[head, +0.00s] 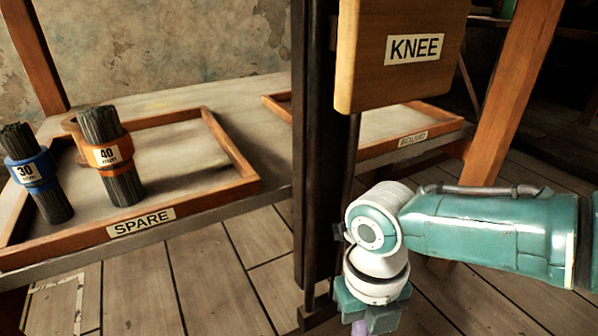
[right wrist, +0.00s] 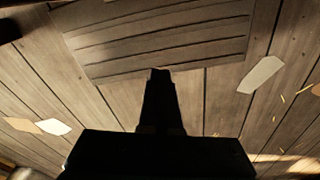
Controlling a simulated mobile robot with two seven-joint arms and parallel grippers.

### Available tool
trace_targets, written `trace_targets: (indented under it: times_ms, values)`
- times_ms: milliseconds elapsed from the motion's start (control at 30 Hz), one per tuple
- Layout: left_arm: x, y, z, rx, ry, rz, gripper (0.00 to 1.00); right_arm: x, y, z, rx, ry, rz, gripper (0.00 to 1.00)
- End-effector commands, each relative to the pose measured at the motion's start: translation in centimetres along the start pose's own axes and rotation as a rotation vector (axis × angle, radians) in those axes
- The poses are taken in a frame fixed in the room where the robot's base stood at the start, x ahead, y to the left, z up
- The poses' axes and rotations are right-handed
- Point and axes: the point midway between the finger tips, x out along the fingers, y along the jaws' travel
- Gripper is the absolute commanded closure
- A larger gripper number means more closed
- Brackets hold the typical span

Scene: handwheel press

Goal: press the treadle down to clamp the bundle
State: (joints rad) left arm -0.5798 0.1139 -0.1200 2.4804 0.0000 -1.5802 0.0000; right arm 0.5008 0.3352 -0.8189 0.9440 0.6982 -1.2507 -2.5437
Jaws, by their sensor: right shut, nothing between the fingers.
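A grooved wooden board (right wrist: 160,35), which looks like the treadle, lies low over the floor in the right wrist view. My right gripper (right wrist: 160,74) is a dark shape there, with its fingers shut and empty. Its tip overlaps the board's near edge in the picture; I cannot tell whether it touches. In the head view the right gripper (head: 361,326) points down at the bottom edge, partly cut off. The clamped place and any bundle in it are not in view. My left gripper is not in view.
A SPARE tray (head: 185,214) holds a blue-collared 30 mm bundle (head: 37,172) and an orange-collared 40 mm bundle (head: 111,157). A dark post (head: 312,150) and a KNEE panel (head: 400,75) stand beside my right arm. Pale scraps (right wrist: 260,74) lie on the plank floor.

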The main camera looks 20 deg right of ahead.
Motion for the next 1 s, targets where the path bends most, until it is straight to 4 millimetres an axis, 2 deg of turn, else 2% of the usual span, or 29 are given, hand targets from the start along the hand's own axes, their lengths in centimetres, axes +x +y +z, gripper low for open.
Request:
trace_targets:
  times_ms: [33, 300, 467, 833, 1000]
  values:
    - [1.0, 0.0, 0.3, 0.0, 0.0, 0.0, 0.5, 1.2, 0.0, 0.0, 0.0, 0.001, 0.0, 1.0]
    - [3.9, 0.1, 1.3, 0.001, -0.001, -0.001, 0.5, 4.6, 0.0, 0.0, 0.0, 0.001, 0.0, 1.0]
    - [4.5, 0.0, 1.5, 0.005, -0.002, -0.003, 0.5, 5.4, 0.0, 0.0, 0.0, 0.001, 0.0, 1.0]
    - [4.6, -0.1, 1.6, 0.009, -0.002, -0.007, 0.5, 5.5, 0.0, 0.0, 0.0, 0.001, 0.0, 1.0]
    - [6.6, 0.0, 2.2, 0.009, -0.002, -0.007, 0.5, 7.7, 0.0, 0.2, 0.0, 0.001, 0.0, 1.0]
